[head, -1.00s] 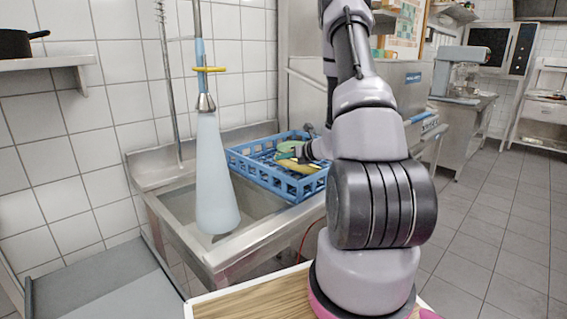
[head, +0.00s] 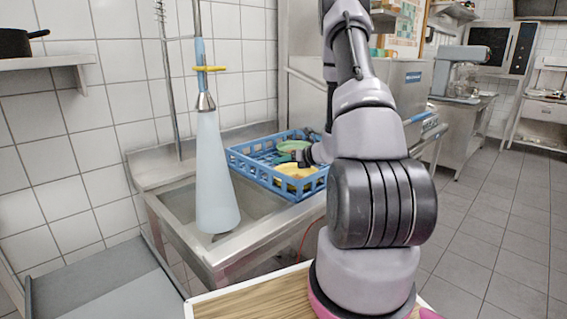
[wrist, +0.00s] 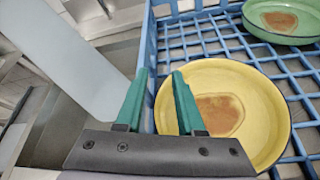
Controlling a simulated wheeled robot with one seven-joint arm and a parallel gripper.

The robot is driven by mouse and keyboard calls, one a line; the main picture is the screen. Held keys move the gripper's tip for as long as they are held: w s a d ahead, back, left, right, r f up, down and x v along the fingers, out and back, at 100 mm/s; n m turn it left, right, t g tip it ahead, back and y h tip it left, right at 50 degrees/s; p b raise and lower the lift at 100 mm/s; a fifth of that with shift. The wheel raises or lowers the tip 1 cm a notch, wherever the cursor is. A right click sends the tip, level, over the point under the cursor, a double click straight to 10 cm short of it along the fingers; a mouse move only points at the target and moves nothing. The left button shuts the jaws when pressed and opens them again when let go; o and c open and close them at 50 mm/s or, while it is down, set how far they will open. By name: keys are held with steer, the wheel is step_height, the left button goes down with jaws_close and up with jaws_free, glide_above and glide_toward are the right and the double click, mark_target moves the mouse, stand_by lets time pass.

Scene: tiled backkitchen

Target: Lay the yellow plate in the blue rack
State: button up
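The yellow plate (head: 295,171) lies roughly flat in the blue rack (head: 283,191), at its near end. In the wrist view the yellow plate (wrist: 262,120) shows its inside, with a brown patch in the middle, and rests on the lattice floor of the blue rack (wrist: 205,50). My gripper (wrist: 161,72) has its two green fingers apart with nothing held between them. It is at the plate's left rim in that view; whether a finger touches the plate I cannot tell. In the head view my gripper (head: 303,158) is just above the plate, partly hidden by my arm.
A green bowl-like dish (wrist: 285,18) sits in the rack beyond the yellow plate. The rack stands over a steel sink (head: 185,205). A pale blue cone-shaped sprayer (head: 214,175) hangs left of the rack. A wooden-topped surface (head: 255,300) is in front.

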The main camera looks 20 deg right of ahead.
steer(key=v, duration=1.2)
steer(key=s+a+r+n+g+y, duration=0.2)
steer(key=s+a+r+n+g, duration=0.15)
steer(key=a+r+n, duration=0.5)
steer(key=s+a+r+n+g+y, duration=0.1)
steer(key=s+a+r+n+g, duration=0.3)
steer(key=a+r+n, duration=0.5)
steer(key=s+a+r+n+t+h, duration=0.1)
steer(key=s+r+n+h, duration=0.2)
steer(key=s+n, duration=0.3)
steer(key=s+r+n+t+h, duration=0.2)
steer(key=s+r+n+h, duration=0.1)
steer(key=s+r+n, duration=0.2)
steer(key=s+n, duration=0.2)
steer(key=s, duration=0.1)
steer(key=shift+s+a+r+h, duration=0.3)
steer(key=shift+a+h, duration=0.1)
